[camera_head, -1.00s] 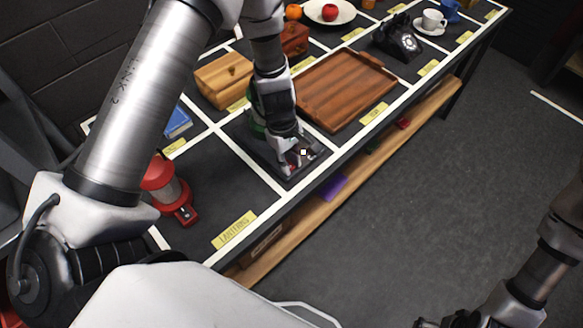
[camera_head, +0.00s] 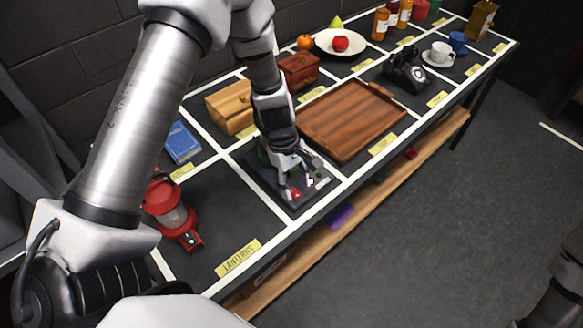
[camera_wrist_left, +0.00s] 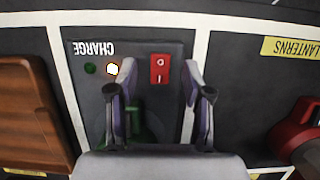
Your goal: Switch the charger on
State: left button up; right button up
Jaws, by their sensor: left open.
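The charger (camera_wrist_left: 90,115) is a dark grey panel on the table, lettered CHARGE, upside down in the left wrist view. It has a red rocker switch (camera_wrist_left: 160,68) marked O and I, a glowing white light (camera_wrist_left: 112,68) and a dim green light (camera_wrist_left: 90,68). A green part (camera_wrist_left: 136,125) sits on the panel, partly hidden by my gripper. My left gripper (camera_wrist_left: 160,75) is open and empty, its fingers on either side of the switch in that view. In the head view the left gripper (camera_head: 299,187) is low over the panel; contact is unclear. My right gripper is out of view.
A wooden tray (camera_head: 352,118) lies beside the charger, a red lantern (camera_head: 172,212) on the other side. Wooden boxes (camera_head: 230,108), a blue book (camera_head: 182,142) and a black telephone (camera_head: 405,72) stand farther off. A lower shelf (camera_head: 320,235) runs under the table's edge.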

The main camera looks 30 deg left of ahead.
pick_arm(q)
jog(key=s+v, duration=0.1)
jog(key=v, duration=0.8)
jog(key=shift+w+a+r, duration=0.2)
jog(key=shift+w+r, duration=0.2)
jog(key=shift+w, duration=0.1)
